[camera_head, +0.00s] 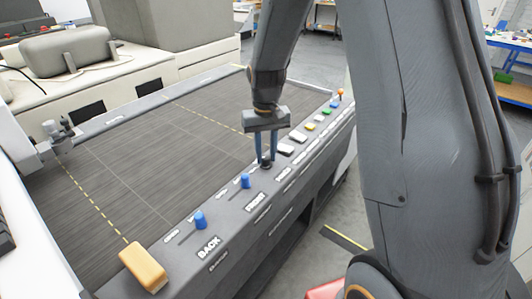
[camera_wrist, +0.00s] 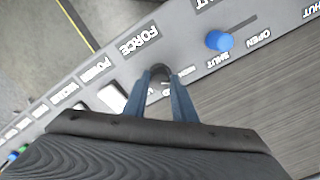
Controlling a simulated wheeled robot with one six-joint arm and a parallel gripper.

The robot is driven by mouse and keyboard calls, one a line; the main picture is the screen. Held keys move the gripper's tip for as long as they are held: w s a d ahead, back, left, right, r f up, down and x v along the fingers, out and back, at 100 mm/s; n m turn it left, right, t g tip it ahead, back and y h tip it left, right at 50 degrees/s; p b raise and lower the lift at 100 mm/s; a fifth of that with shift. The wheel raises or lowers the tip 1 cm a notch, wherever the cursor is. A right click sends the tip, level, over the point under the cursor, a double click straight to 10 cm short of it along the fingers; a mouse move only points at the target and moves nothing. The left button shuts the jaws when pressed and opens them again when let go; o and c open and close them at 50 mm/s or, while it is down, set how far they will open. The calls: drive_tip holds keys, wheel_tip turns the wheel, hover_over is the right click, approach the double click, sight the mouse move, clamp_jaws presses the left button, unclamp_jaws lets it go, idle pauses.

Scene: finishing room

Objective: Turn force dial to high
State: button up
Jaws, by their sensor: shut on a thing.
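The force dial (camera_head: 266,166) is a small dark knob on the grey control panel (camera_head: 228,222), past the FRONT label. My gripper (camera_head: 265,158) points down over it with its two blue fingers shut on the dial, one on each side. In the wrist view the dark dial (camera_wrist: 159,70) shows between the fingertips (camera_wrist: 160,79), beside the printed word FORCE. The fingers and palm hide much of the dial and its scale, so I cannot tell its setting.
Blue slider knobs (camera_head: 200,220) and (camera_head: 245,181) stand on the panel by BACK and FRONT. Beyond the dial are white, green and blue buttons and an orange knob (camera_head: 340,92). A tan block (camera_head: 143,267) sits at the near corner. The dark bed (camera_head: 130,150) is bare.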

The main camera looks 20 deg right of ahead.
sight(266, 157)
drive_tip(key=shift+w, duration=0.1)
idle(0.4)
drive_tip(key=o, duration=1)
drive_tip(key=shift+n, duration=0.3)
drive_tip(key=shift+o, duration=0.2)
drive_tip(key=shift+r, duration=0.1)
drive_tip(key=shift+r+b, duration=1.05)
drive_tip(key=shift+r, duration=2.8)
